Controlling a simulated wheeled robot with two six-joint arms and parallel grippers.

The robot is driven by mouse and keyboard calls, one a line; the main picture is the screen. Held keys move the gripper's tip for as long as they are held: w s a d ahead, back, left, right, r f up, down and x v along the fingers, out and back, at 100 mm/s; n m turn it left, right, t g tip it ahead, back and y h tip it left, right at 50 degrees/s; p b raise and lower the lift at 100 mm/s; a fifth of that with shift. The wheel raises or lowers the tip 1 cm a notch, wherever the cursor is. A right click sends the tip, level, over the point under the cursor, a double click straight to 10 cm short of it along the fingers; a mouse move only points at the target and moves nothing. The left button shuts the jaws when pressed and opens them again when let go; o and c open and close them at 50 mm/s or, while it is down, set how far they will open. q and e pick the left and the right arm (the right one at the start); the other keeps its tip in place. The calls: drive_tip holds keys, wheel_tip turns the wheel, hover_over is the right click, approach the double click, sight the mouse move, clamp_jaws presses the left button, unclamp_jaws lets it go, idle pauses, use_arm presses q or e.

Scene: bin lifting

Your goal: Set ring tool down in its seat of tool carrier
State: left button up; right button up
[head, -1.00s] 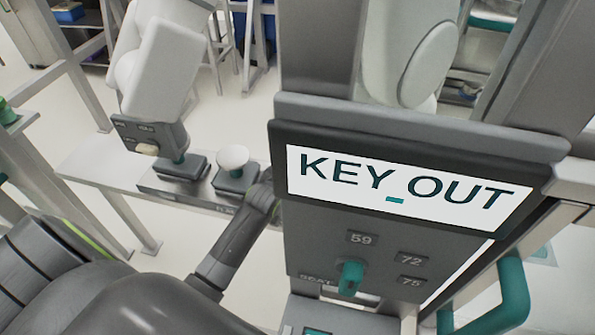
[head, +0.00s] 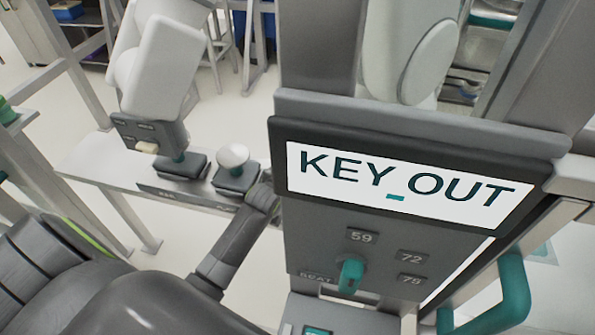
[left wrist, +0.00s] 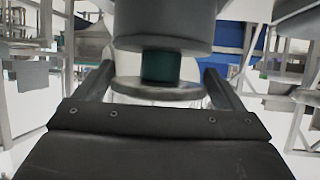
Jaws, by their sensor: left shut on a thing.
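My left gripper (left wrist: 158,88) has one finger on each side of a grey round disc (left wrist: 160,90), shut on it. The disc sits under a teal neck and a wide grey cylinder (left wrist: 165,22); I take this to be the ring tool, though no ring opening shows. In the head view my left arm comes in from the lower left and its end goes behind the display panel, so gripper and tool are hidden there. A grey bench strip with dark square seats (head: 180,166), perhaps the tool carrier, stands left of centre. My right gripper is not in view.
A display panel (head: 395,185) reading KEY OUT, with a teal key (head: 350,276) below, blocks the centre right. A white mushroom knob (head: 233,156) stands on the bench. A teal handle (head: 512,290) is at lower right. Open floor shows beyond the bench.

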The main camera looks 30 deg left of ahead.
use_arm(q)
drive_tip(key=shift+r, duration=0.1)
drive_tip(key=o, duration=1.4)
drive_tip(key=shift+o, duration=0.4)
drive_tip(key=shift+s, duration=0.1)
drive_tip(key=b+v, duration=0.1)
drive_tip(key=v, duration=1.6)
drive_tip(key=shift+s, duration=0.15)
drive_tip(key=shift+d, duration=0.15)
